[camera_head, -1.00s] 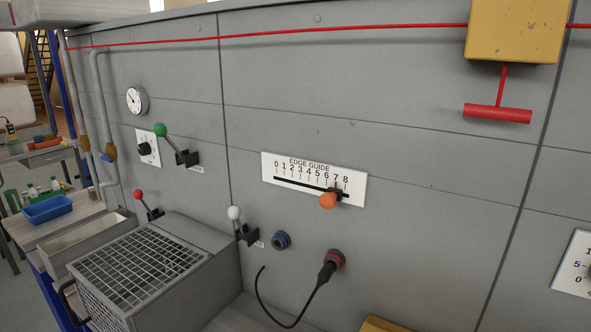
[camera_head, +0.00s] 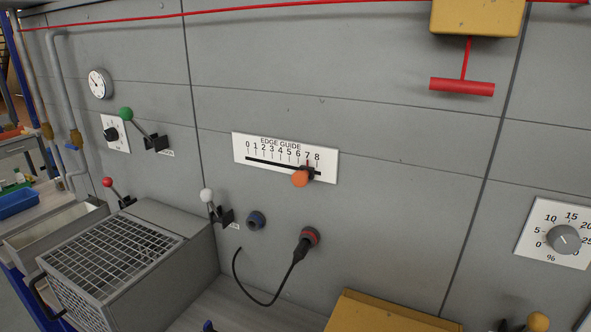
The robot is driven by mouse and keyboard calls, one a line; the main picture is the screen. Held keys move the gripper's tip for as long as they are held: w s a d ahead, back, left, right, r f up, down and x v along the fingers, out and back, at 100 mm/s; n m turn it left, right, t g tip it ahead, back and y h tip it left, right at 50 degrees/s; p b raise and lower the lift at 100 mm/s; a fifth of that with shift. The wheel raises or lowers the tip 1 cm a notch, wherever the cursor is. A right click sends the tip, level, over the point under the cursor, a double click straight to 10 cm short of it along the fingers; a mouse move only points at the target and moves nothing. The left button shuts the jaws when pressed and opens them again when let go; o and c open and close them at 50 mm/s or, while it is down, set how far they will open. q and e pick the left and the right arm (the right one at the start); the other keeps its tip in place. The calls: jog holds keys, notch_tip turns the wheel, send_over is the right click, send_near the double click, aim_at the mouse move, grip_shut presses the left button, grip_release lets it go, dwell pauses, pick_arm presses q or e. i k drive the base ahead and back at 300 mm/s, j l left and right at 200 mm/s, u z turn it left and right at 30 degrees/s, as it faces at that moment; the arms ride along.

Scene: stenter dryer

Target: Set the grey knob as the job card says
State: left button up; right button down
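A grey knob (camera_head: 564,239) sits on a white dial plate (camera_head: 538,232) at the right of the head view. The plate shows 0, 5, 10, 15, 20 and 25, partly covered or cut by the knob and the view's edge, with a % sign below. The knob's exact setting is too small to tell. A black knob (camera_head: 111,134) on another white plate is at the left. No job card can be made out. Neither of my grippers is in view.
On the grey panel are an edge guide slider with an orange knob (camera_head: 300,178), a red T-handle (camera_head: 462,87), levers with green (camera_head: 126,114), red and white balls, and a plugged black cable (camera_head: 300,248). A mesh-topped box (camera_head: 110,262) and a yellow box (camera_head: 385,313) stand below.

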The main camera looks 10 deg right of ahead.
aim_at(564, 239)
jog(key=z, duration=1.65)
